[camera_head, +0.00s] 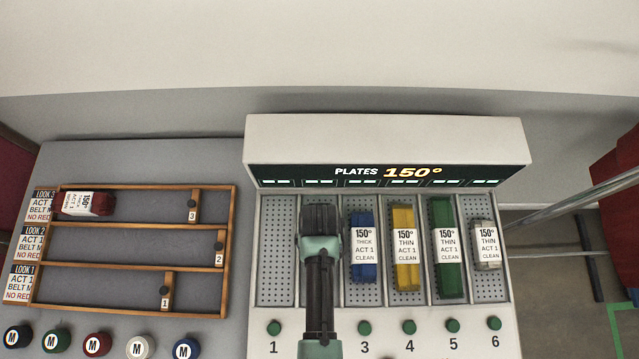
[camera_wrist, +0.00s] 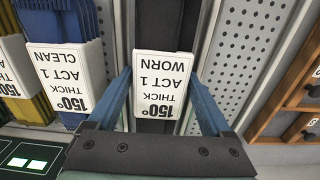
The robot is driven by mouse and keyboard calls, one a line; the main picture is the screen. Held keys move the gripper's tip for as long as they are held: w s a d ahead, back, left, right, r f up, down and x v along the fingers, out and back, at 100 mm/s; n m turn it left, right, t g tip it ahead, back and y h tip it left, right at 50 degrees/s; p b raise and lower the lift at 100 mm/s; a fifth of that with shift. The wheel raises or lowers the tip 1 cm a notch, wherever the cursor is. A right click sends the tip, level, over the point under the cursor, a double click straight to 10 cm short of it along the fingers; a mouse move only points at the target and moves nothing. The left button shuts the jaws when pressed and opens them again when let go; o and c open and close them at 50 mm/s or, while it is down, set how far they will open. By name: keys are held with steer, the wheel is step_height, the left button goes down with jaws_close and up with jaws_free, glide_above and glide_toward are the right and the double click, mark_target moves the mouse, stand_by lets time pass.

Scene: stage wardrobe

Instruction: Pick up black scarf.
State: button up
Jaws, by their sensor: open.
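The black scarf (camera_wrist: 152,28) shows in the wrist view, folded, with a white tag (camera_wrist: 165,75) reading 150°, thick, act 1, worn. My gripper (camera_wrist: 162,84) is open, with one blue finger on each side of the scarf's tagged end. I cannot tell whether either finger touches it. In the head view my arm covers slot 2 of the plates unit (camera_head: 390,138) and hides most or all of the scarf there.
Blue (camera_head: 363,277), yellow (camera_head: 405,275), green (camera_head: 446,270) and cream (camera_head: 486,258) folded pieces lie in slots 3 to 6, the blue one beside my gripper. Slot 1 (camera_head: 275,250) is empty. A wooden rack (camera_head: 130,268) at left holds a dark red piece (camera_head: 84,204) in row 3.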

steer(key=c, duration=1.3)
steer(key=shift+r, duration=0.1)
